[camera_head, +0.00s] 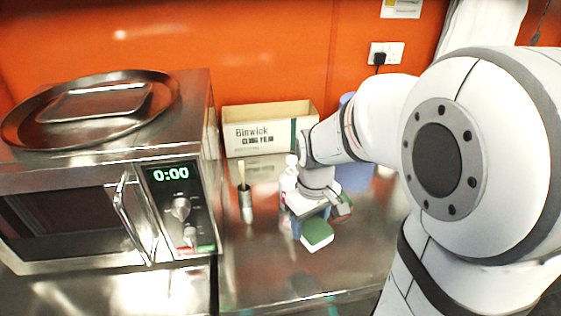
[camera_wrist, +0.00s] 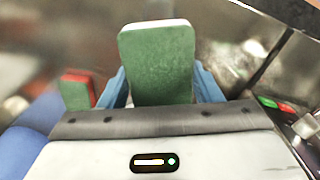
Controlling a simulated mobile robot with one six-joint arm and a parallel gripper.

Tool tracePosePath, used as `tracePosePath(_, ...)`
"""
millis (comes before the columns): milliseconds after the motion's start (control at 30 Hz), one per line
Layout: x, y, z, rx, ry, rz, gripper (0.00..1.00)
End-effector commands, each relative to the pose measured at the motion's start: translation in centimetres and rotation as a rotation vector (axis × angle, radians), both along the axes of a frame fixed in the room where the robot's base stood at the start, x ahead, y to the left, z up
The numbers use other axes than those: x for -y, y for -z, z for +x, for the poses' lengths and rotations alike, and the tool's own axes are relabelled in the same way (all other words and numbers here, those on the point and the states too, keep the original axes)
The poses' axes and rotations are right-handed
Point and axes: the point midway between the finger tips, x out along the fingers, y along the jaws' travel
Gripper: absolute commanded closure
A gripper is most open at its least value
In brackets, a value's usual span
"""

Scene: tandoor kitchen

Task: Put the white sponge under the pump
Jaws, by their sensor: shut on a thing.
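The white sponge (camera_head: 318,240), with a green scouring top, is in my gripper (camera_head: 310,225) over the steel counter. In the wrist view, its green face (camera_wrist: 157,60) stands between the blue fingers of my gripper (camera_wrist: 160,84), which are shut on it. I cannot tell whether it touches the counter. The pump bottle (camera_head: 289,182), white and pinkish, stands just behind and left of my gripper, partly hidden by it. Its base is hidden.
A red and green sponge (camera_head: 344,205) lies right of my gripper and shows in the wrist view (camera_wrist: 76,92). A metal cup with a brush (camera_head: 247,207) stands left, by the microwave (camera_head: 180,210). A cardboard box (camera_head: 268,128) and blue container (camera_head: 356,178) are behind.

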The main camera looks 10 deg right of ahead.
Motion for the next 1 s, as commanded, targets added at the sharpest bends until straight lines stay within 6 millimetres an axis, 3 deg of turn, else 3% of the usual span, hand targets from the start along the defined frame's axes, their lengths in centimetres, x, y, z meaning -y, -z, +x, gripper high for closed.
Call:
tracePosePath(100,-0.1,-0.2,2.9,-0.003,-0.003,0.0,0.63)
tracePosePath(300,-0.2,-0.1,6.9,-0.001,-0.006,0.0,0.63)
tracePosePath(567,-0.2,-0.1,9.1,0.0,-0.007,0.0,0.63)
tracePosePath(800,-0.2,-0.2,12.6,0.0,-0.007,0.0,0.63)
tracePosePath(1000,-0.3,0.2,12.4,0.001,-0.008,0.0,0.63)
